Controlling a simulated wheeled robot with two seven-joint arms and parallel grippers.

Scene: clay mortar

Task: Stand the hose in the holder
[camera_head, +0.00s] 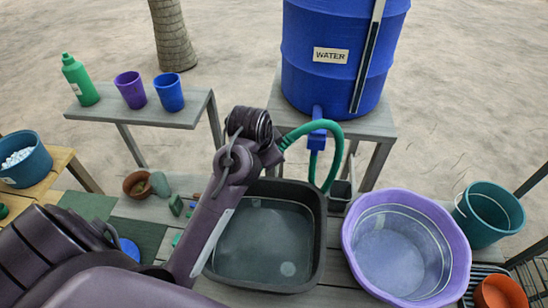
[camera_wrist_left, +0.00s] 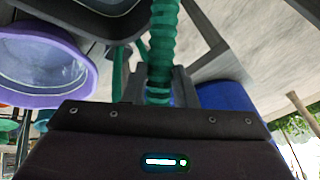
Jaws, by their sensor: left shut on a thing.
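The green hose (camera_head: 315,126) arches from my left gripper (camera_head: 278,152), past the blue tap of the water barrel, and down behind the black basin's far right corner. My left gripper is shut on the hose, above the basin's far edge; my wrist hides most of its fingers. In the left wrist view the ribbed hose (camera_wrist_left: 162,45) runs up from behind the gripper's dark body. A small grey box-like holder (camera_head: 340,196) stands between the basin and the purple tub; the held hose end is left of it and apart from it. My right gripper is not in view.
The black basin (camera_head: 318,240) of water lies below my left arm. The blue water barrel (camera_head: 340,75) stands behind on a grey stand. A purple tub (camera_head: 350,250) and teal bucket (camera_head: 487,215) stand right. A bench (camera_head: 195,112) holds a bottle and cups.

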